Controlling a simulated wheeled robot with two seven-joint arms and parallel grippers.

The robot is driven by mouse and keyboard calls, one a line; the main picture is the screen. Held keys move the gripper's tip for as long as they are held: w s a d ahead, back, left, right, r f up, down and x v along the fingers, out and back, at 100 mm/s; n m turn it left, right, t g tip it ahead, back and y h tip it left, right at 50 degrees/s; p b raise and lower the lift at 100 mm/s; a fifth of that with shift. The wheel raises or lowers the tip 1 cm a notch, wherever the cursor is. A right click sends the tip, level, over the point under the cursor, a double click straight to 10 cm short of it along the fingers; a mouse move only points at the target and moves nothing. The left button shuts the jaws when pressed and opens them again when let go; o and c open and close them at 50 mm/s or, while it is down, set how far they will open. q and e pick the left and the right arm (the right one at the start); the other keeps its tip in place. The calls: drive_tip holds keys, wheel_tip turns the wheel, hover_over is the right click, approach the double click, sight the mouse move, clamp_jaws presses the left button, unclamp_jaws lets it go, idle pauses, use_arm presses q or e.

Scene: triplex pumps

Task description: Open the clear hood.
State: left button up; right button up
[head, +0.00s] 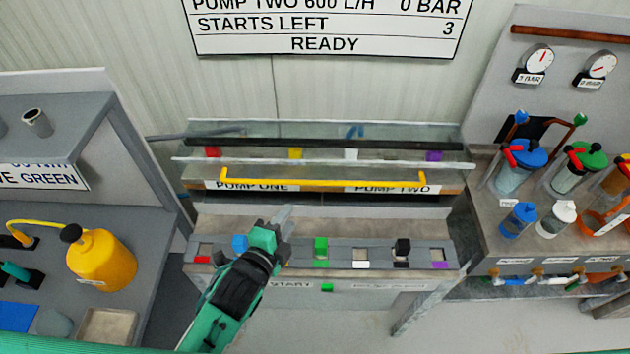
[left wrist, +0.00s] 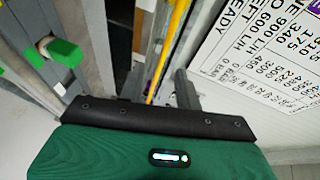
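The clear hood (head: 320,163) lies over the pump bench at the back centre of the head view. Its yellow handle bar (head: 325,181) runs along the front, above the PUMP ONE and PUMP TWO labels. My left gripper (head: 283,216) is in front of and below the handle, left of centre, apart from it. In the left wrist view, its grey fingers (left wrist: 160,88) stand apart with nothing between them that I can see held. The yellow handle (left wrist: 172,45) shows beyond the fingers. My right gripper is not in view.
A ledge with coloured blocks, including a green one (head: 321,247), runs below the hood, close to my left gripper. A yellow bottle (head: 101,258) stands on the left bench. Several lidded jars, one blue-lidded (head: 519,219), stand on the right bench. A sign (head: 330,25) hangs above.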

sight(316, 183)
use_arm(q)
drive_tip(key=shift+m+t, duration=0.3)
drive_tip(key=shift+m, duration=0.2)
drive_tip(key=p+x, duration=0.1)
drive_tip(key=x, duration=0.3)
drive_tip(key=p+x, duration=0.1)
drive_tip(key=x, duration=0.3)
drive_tip(key=d+r+p+x, duration=0.1)
drive_tip(key=x, duration=0.3)
drive_tip(key=shift+w+d+f, duration=0.1)
drive_tip(key=shift+w+d, duration=0.05)
drive_tip(key=shift+w, duration=0.1)
drive_tip(key=shift+x, duration=0.75)
drive_tip(key=shift+f, duration=0.1)
clamp_jaws()
